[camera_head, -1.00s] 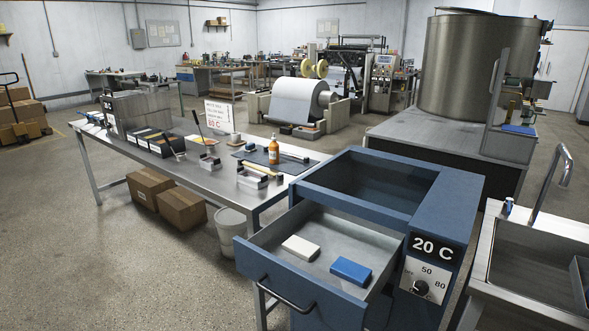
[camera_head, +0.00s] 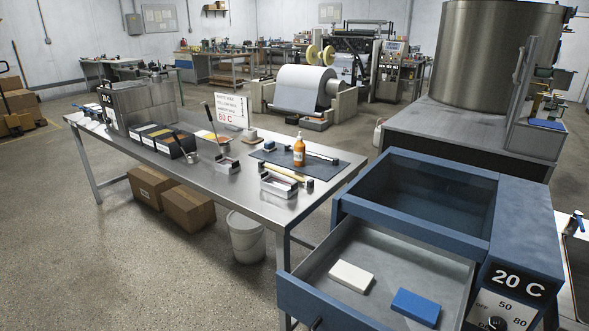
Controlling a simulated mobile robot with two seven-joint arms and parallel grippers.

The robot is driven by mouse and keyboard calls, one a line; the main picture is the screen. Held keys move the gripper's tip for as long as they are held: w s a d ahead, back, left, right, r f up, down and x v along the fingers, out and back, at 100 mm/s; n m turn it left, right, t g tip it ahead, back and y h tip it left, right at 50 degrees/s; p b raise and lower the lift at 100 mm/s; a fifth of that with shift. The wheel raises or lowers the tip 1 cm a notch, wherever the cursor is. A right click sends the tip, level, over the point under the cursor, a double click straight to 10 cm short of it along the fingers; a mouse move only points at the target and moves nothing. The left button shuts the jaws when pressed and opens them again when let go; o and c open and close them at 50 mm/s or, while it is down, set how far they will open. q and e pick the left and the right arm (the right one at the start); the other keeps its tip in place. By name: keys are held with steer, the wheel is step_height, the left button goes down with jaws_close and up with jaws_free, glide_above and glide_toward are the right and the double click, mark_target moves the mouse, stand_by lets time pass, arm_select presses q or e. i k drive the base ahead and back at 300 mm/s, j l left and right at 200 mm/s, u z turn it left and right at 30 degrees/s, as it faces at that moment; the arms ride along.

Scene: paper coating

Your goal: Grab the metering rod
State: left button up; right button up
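A thin silver rod with a dark end (camera_head: 322,156) lies on the dark mat (camera_head: 268,156) on the steel table, just right of an orange bottle (camera_head: 299,152). It looks like a metering rod, but it is too small to be sure. A short yellowish stick (camera_head: 285,172) lies in front of the bottle. Several dark sloped boxes (camera_head: 160,139) stand in a row farther left on the table. Neither of my grippers shows in this view.
The steel table (camera_head: 215,195) has cardboard boxes (camera_head: 187,208) and a white bucket (camera_head: 246,238) below. A blue oven (camera_head: 525,225) stands at the right; its open drawer (camera_head: 400,262) holds a white block (camera_head: 350,275) and a blue block (camera_head: 415,307). Floor at the front left is clear.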

mark_target(310, 183)
steer(key=i+j+z, duration=0.1)
steer(key=i+j, duration=0.2)
steer(key=i+j+z, duration=0.15)
steer(key=j, duration=0.4)
steer(key=i+j, duration=0.25)
steer(key=j, duration=0.2)
steer(key=i+j, duration=0.3)
steer(key=j, duration=0.15)
steer(key=i+j, duration=0.25)
steer(key=j, duration=0.15)
steer(key=i+j, duration=0.3)
steer(key=j, duration=0.15)
steer(key=z, duration=0.05)
